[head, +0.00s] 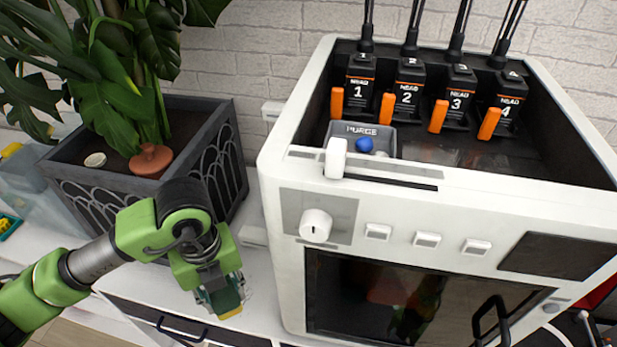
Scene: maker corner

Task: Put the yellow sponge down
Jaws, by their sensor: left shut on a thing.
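My left gripper (220,291) comes in from the left, pointing down, in front of the planter and left of the white machine. It is shut on the yellow sponge (231,313), which shows a green face and a thin yellow edge between the fingers. The fingers hide much of the sponge. It is over the front part of the white cabinet top (262,285); I cannot tell whether it touches the surface. My right gripper is not in view.
A white machine (400,205) with several numbered heads and a purge bin (373,131) fills the right. A dark planter (227,150) with a leafy plant (130,75) stands behind the gripper. A narrow bare strip of cabinet top lies between them. Drawer handles (180,329) are below.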

